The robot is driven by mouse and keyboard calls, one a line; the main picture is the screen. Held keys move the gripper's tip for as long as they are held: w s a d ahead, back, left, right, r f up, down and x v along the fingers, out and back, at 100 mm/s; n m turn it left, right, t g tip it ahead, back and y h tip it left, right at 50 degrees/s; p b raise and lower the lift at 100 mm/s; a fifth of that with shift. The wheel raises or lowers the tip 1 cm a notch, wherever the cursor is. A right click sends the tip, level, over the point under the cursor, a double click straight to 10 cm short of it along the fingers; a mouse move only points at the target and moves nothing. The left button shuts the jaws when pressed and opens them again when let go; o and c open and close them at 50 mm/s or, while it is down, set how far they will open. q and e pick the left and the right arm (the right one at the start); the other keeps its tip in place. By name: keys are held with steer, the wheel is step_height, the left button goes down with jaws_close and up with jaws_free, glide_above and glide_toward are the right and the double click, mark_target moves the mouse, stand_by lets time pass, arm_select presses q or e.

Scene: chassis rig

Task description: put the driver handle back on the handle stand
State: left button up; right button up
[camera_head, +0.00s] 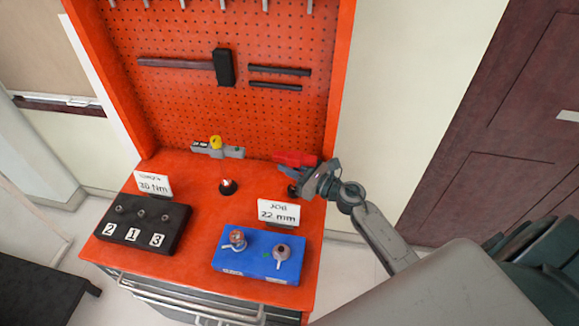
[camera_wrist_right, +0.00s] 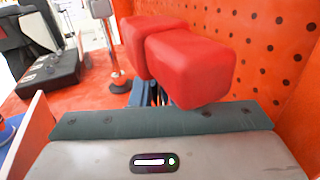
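The red driver handle (camera_head: 294,158) is at the tip of my right gripper (camera_head: 290,170), at the back right of the orange bench top. In the right wrist view the handle (camera_wrist_right: 192,62) shows as two red blocks just beyond the palm. The narrow blue-grey fingers (camera_wrist_right: 146,94) are close together under it, and the gripper looks shut on the handle. A small black base (camera_head: 292,190) shows below the gripper, mostly hidden; I cannot tell whether the handle touches it. My left gripper is not in view.
A black numbered block (camera_head: 140,228) is at left. A small post on a dark base (camera_head: 228,187) stands mid-bench. The pegboard (camera_head: 200,105) rises close behind.

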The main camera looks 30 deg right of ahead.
steer(key=o, duration=0.4)
steer(key=shift+s+f, duration=0.1)
steer(key=shift+s+d+f+b, duration=0.1)
steer(key=shift+s+d+b, duration=0.15)
steer(key=shift+b, duration=0.05)
steer(key=b+v, duration=0.6)
steer(key=v, duration=0.4)
steer(key=shift+r, duration=0.25)
